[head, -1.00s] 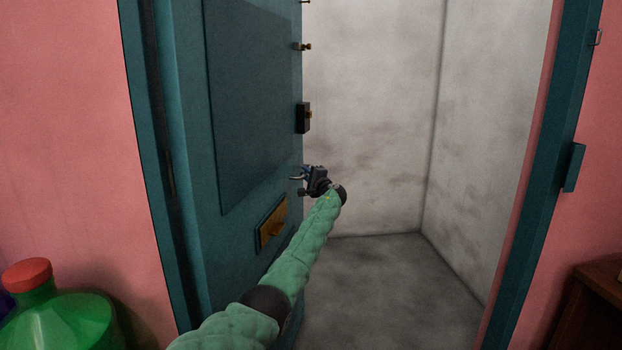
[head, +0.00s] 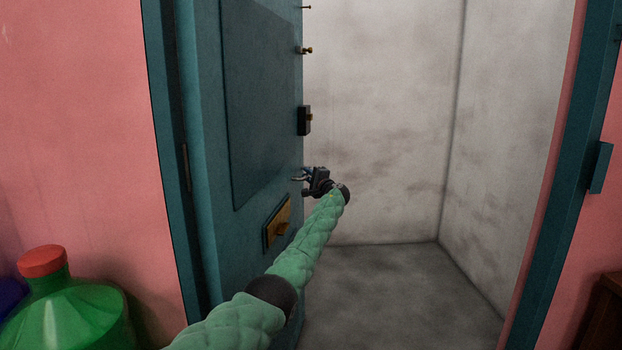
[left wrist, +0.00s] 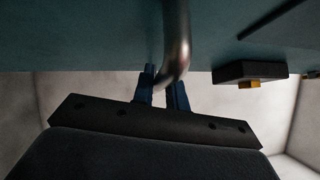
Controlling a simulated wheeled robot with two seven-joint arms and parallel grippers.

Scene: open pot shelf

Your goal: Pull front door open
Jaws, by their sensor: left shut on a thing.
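The teal front door (head: 265,110) stands ajar on the left of the doorway in the head view, its free edge toward the middle. My left gripper (head: 300,178) is at that free edge, below the black lock box (head: 304,120). In the left wrist view its blue fingers (left wrist: 163,95) are shut around the lower end of a curved metal door handle (left wrist: 176,45). The door face (left wrist: 90,35) fills the top of that view, with the lock box (left wrist: 250,72) at right. My right gripper is not in view.
A teal door frame (head: 565,190) stands on the right. Beyond the opening are pale walls (head: 380,110) and a clear grey floor (head: 390,285). A green bottle with a red cap (head: 70,315) is at lower left. Brown furniture (head: 605,320) is at lower right.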

